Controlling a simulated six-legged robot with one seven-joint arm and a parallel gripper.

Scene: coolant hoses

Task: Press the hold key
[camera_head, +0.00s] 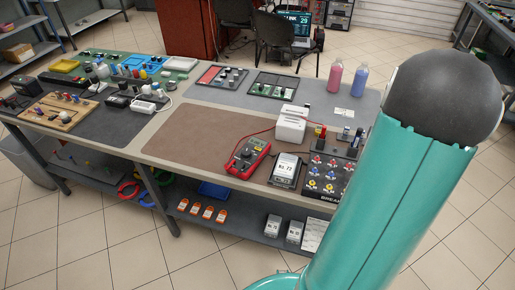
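A red handheld meter (249,158) lies on the brown mat near the front edge of the workbench, with a red lead running from it to the right. Its keys are too small to read, so I cannot pick out a hold key on it or anywhere else. My teal arm link with a dark rounded end fills the right side and hides the right end of the bench. My gripper is not in view.
A white-grey box (286,170) and a dark panel with coloured knobs (323,175) stand right of the meter. The brown mat (190,137) left of the meter is bare. Pink (335,77) and blue (360,80) bottles stand at the back.

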